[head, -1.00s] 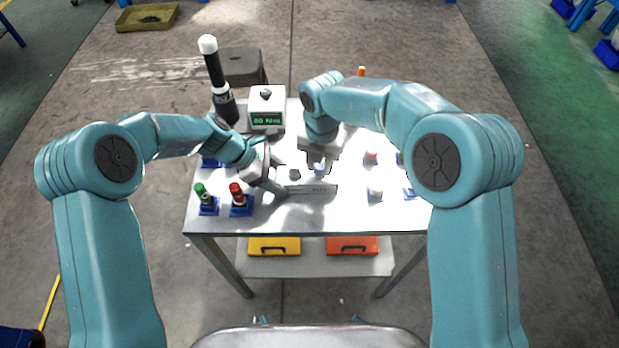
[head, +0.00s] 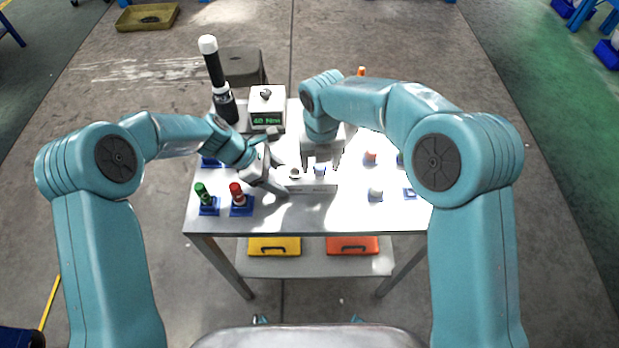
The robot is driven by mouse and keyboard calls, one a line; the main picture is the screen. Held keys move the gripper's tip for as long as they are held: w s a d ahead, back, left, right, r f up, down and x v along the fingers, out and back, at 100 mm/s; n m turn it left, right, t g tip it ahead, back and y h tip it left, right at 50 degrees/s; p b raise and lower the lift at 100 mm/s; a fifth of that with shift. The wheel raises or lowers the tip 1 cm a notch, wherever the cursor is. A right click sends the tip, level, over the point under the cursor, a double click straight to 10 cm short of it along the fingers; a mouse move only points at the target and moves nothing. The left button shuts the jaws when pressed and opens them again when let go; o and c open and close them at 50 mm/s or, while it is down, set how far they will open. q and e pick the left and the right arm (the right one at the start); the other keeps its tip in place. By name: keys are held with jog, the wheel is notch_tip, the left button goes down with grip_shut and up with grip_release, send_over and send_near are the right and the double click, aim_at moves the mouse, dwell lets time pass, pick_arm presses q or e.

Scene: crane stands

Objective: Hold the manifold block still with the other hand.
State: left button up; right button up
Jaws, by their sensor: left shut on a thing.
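The manifold block (head: 318,188) is a pale grey bar near the middle of the table. A dark-topped fitting (head: 295,173) and a pale blue cap (head: 320,170) stand on it. My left gripper (head: 284,180) is at the block's left end and is shut on it; the exact contact is hard to see in the glare. My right gripper (head: 321,160) points down over the blue cap, its fingers apart on either side of it. The arm hides part of the area behind.
A white box with a green display (head: 267,108) and a black tool with a white knob (head: 216,78) stand at the back left. Green (head: 203,195) and red (head: 237,194) capped parts stand front left. Pale-capped parts (head: 376,194) stand right. The front middle is bare.

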jog(key=shift+f, duration=0.1)
jog(key=shift+c, duration=0.7)
